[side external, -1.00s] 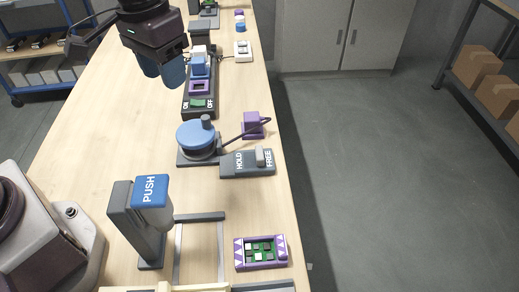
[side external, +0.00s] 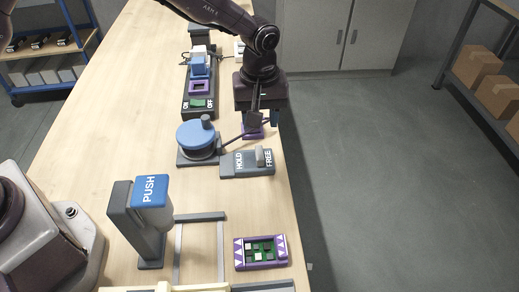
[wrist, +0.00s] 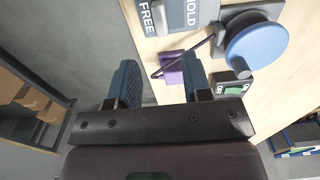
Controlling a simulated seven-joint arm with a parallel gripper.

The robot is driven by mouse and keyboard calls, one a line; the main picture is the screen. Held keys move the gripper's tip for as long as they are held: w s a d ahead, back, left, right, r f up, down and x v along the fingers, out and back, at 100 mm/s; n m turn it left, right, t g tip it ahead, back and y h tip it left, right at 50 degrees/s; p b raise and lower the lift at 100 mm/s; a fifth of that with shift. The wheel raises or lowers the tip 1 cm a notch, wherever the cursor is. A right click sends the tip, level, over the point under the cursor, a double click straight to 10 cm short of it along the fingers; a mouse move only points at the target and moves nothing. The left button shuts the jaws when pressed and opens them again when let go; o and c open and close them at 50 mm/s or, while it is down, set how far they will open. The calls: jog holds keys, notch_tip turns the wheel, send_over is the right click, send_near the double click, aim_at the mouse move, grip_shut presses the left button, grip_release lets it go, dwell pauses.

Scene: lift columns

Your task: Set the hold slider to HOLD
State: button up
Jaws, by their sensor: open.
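The hold slider (side external: 232,170) is a dark grey block near the table's right edge, marked HOLD on its left and FREE on its right. Its light grey knob (side external: 261,157) stands upright close to the FREE end. In the wrist view, the slider block (wrist: 180,18) is cut off by the top edge, and its knob (wrist: 159,17) shows beside FREE. My gripper (side external: 264,119) is open and empty, pointing down behind the slider, apart from its knob. In the wrist view, my gripper's (wrist: 160,82) fingers are spread, with nothing held between them.
A purple block (side external: 253,132) with a cable sits right by my gripper. A blue round dial (side external: 196,136) stands left of the slider. An ON/OFF unit (side external: 199,103) is farther back.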

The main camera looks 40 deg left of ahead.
aim_at(259, 152)
notch_tip(259, 152, down, 10)
jog(key=shift+f, duration=0.1)
dwell(0.4)
grip_shut()
jog(key=shift+s+a, duration=1.15)
